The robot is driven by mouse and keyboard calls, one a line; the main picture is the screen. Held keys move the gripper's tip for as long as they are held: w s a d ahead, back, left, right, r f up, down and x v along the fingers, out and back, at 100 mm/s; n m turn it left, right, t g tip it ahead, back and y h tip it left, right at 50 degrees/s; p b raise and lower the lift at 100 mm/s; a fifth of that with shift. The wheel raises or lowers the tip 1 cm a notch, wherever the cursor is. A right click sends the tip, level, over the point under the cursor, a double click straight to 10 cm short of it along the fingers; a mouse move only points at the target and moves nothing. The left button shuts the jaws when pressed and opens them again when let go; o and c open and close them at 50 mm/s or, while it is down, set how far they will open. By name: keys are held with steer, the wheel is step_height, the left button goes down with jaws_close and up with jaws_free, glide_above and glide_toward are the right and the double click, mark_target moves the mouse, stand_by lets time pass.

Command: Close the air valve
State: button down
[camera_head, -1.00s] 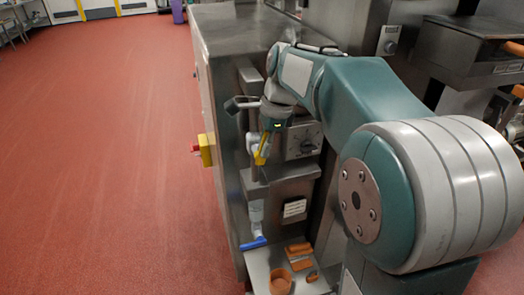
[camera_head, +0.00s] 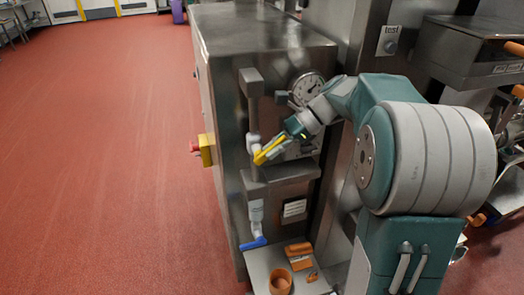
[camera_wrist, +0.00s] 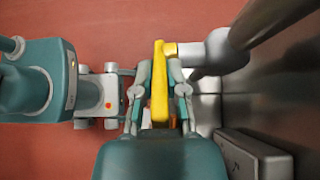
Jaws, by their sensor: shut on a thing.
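The air valve has a yellow lever handle (camera_head: 269,151) on a light grey pipe fitting (camera_head: 253,143) at the front of the steel machine. In the head view the handle slants from lower left to upper right. My gripper (camera_head: 273,152) reaches it from the right. In the wrist view my gripper (camera_wrist: 160,92) has one finger on each side of the yellow handle (camera_wrist: 160,85) and is shut on it. The handle's far end joins the grey fitting (camera_wrist: 213,50) at the upper right. My fingers hide part of the handle in the head view.
A round gauge (camera_head: 307,88) sits above my wrist. A blue-handled valve (camera_head: 253,243) is lower down. A steel shelf (camera_head: 280,172) juts out below the yellow handle. An orange cup (camera_head: 280,282) stands on a low tray. Open red floor (camera_head: 110,150) lies left.

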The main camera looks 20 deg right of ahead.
steer(key=y, duration=0.1)
steer(key=f+y, duration=0.1)
steer(key=y, duration=0.1)
steer(key=shift+d+f, duration=0.15)
steer(key=shift+d, duration=0.25)
steer(key=y, duration=0.2)
steer(key=f+y, duration=0.1)
steer(key=y, duration=0.1)
steer(key=shift+y, duration=0.3)
steer(key=c, duration=0.5)
jaws_free()
steer(key=shift+w+d, duration=0.1)
steer(key=shift+d, duration=0.15)
steer(key=d, duration=0.4)
steer(key=shift+d, duration=0.35)
steer(key=shift+a, duration=0.1)
